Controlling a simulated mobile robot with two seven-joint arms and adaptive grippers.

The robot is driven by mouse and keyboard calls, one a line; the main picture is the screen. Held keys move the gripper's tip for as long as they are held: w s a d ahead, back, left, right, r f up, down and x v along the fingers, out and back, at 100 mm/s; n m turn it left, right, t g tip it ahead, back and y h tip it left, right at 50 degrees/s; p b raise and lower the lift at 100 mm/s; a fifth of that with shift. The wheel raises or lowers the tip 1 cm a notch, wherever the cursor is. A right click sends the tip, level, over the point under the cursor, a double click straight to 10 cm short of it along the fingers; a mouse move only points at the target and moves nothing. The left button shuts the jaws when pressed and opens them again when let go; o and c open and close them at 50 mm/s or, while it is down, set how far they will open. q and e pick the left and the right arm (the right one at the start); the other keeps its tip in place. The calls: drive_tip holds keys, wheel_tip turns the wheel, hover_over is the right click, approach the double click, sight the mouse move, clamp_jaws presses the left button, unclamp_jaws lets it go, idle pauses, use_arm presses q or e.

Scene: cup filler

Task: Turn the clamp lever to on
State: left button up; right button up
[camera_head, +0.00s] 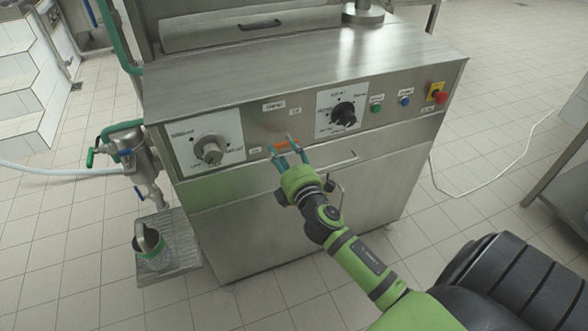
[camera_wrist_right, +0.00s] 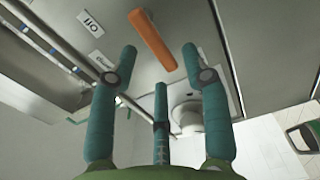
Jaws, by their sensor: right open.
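The orange clamp lever (camera_head: 283,145) is on the front panel of the steel machine, between the two dials. In the right wrist view the lever (camera_wrist_right: 152,38) is a slanted orange bar. My right gripper (camera_head: 280,143) is open in front of the panel, with its teal fingers around the lever's place. In the wrist view the right gripper's fingertips (camera_wrist_right: 159,50) are spread to either side of the lever's near end, with gaps visible. A small "off" label (camera_wrist_right: 89,22) shows in the wrist view. My left gripper is not in view.
A silver dial (camera_head: 209,150) is left of the lever and a black dial (camera_head: 343,113) is right of it. Green and blue buttons (camera_head: 405,101) and a red stop button (camera_head: 440,96) are further right.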

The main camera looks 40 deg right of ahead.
drive_tip(key=v, duration=0.7)
drive_tip(key=shift+s, duration=0.4)
drive_tip(key=shift+a, duration=0.1)
